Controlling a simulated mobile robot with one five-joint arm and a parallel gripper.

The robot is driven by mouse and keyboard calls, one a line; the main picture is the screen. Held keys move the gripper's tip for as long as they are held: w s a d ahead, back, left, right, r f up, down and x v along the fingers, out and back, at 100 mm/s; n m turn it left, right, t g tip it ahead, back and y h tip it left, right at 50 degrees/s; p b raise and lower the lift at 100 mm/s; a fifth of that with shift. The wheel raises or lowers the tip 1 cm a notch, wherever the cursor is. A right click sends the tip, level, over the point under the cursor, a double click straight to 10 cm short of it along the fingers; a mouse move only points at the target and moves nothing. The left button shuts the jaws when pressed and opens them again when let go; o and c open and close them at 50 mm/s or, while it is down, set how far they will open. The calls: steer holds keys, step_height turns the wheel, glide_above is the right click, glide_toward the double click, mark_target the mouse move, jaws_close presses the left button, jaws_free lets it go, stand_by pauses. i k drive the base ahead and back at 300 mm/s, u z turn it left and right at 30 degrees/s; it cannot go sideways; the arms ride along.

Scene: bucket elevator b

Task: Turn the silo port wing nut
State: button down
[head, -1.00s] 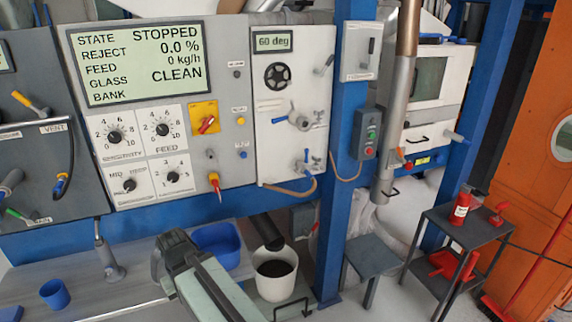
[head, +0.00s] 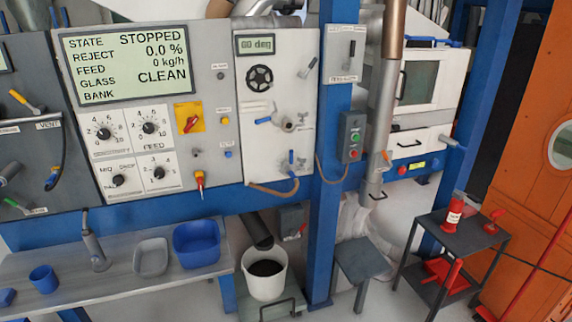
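I cannot make out a part that is plainly the silo port wing nut. On the white panel (head: 277,88) under the "60 deg" display, a small grey wing-shaped fitting (head: 303,119) sits right of a round metal port (head: 287,124) with a blue handle (head: 264,121). A second small grey wing-shaped fitting (head: 303,164) sits lower, beside an upright blue lever (head: 291,157). The labels there are too small to read. My gripper is not in view.
A blue post (head: 326,150) stands right of the panel. Below are a bench (head: 120,280) with a blue bin (head: 197,243), a white bucket (head: 264,280) and a grey stool (head: 361,259). A dark shelf cart (head: 470,240) stands right, before an orange wall (head: 530,110) with a round window.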

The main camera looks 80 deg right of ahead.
mark_target(302, 161)
steer(key=z, duration=0.05)
steer(key=k, duration=1.75)
steer(key=z, duration=0.45)
steer(key=i, duration=0.4)
steer(key=u, duration=0.05)
